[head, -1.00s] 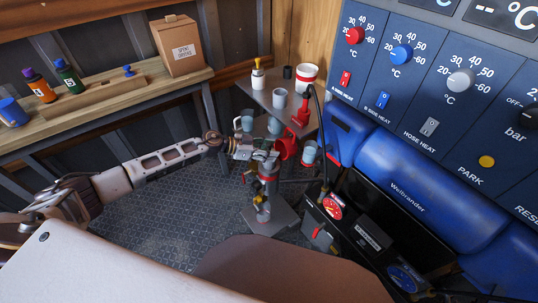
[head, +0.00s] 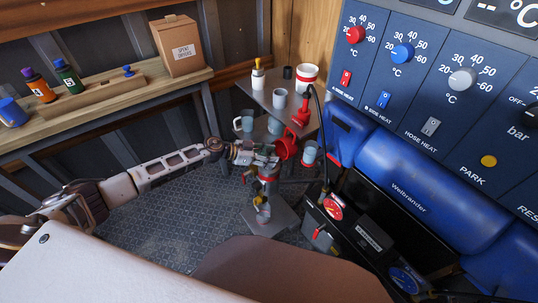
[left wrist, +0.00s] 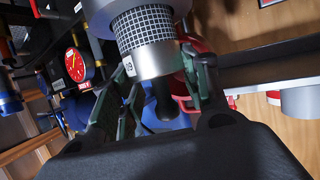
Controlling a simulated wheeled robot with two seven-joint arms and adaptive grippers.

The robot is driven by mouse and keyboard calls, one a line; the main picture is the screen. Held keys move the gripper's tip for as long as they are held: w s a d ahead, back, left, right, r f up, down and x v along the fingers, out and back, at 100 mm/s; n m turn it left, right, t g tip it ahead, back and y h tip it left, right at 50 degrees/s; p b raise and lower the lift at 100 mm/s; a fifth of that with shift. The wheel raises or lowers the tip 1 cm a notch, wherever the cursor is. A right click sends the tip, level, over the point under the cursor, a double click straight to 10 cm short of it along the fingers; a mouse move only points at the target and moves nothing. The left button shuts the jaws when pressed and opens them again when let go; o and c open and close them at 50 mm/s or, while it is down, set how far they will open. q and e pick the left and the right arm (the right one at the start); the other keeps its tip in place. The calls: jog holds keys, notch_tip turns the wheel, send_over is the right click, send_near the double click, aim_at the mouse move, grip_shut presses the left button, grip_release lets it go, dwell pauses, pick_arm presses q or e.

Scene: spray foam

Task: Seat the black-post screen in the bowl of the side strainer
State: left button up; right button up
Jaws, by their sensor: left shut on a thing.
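My left gripper (head: 268,160) is over the stand in the middle of the head view. The screen has a silver band (left wrist: 152,61) and a grey mesh cylinder (left wrist: 146,24), pointing away from the gripper. A strainer assembly with red and brass-coloured parts (head: 263,205) stands upright beneath the gripper on a grey base plate (head: 272,223). The gripper hides its upper part. I cannot tell whether the mesh is inside a bowl. My right gripper is not visible.
A corner shelf (head: 263,97) behind holds several cups and a red-striped container (head: 307,75). A red vessel (head: 287,146) is close behind the gripper. A black machine with a red gauge (head: 332,212) stands to the right. Floor to the left is clear.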

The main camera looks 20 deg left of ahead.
pick_arm(q)
jog(key=shift+f, duration=0.15)
jog(key=o, duration=1.2)
jog(key=shift+r, duration=0.35)
jog(key=shift+a+r, duration=0.1)
jog(key=shift+r, duration=0.15)
jog(key=v, duration=0.2)
jog(key=shift+s+a+r, duration=0.1)
jog(key=shift+s+a, duration=0.05)
jog(key=shift+a, duration=0.1)
jog(key=p+v, duration=0.1)
jog(key=v, duration=0.8)
jog(key=shift+s+a+r, duration=0.1)
jog(key=shift+r, duration=0.05)
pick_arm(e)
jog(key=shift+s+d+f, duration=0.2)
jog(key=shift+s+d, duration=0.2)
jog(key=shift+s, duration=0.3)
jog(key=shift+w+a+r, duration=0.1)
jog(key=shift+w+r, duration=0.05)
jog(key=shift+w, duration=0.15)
